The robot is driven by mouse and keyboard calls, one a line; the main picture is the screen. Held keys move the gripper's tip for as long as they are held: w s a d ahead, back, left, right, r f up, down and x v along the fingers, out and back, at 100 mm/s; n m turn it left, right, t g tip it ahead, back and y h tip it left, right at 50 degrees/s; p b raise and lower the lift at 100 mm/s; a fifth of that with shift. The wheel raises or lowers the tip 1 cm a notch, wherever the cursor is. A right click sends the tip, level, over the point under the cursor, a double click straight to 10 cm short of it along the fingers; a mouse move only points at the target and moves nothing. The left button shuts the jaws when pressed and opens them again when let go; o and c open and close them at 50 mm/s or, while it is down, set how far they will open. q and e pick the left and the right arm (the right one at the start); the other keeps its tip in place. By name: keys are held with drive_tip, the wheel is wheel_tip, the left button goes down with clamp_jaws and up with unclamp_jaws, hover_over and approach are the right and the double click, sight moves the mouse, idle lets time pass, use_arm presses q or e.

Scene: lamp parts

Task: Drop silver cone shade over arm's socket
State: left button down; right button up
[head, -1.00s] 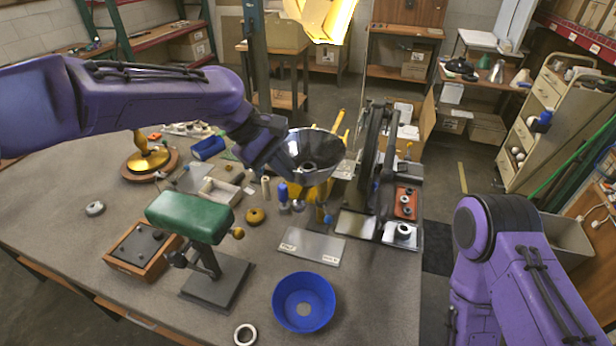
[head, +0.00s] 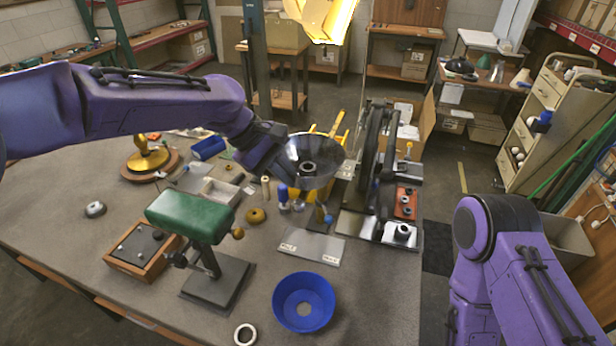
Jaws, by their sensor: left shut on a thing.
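The silver cone shade (head: 318,155) is in the middle of the head view, its wide opening facing up towards the camera, with a dark ring at its centre. My left gripper (head: 279,155) is shut on the shade's left side and holds it above the table. A yellow lamp arm (head: 338,124) shows behind the shade, and a yellow part shows under it. The shade hides most of that area, so I cannot see the socket. My right arm is at the lower right; its gripper is out of view.
A green padded stand (head: 188,217), a blue bowl-shaped shade (head: 303,301) and a metal ring (head: 245,334) are at the front. Small bottles and parts crowd the table under the shade.

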use_arm(q)
drive_tip(key=shift+f, duration=0.5)
idle(1.2)
drive_tip(key=c, duration=1.2)
unclamp_jaws()
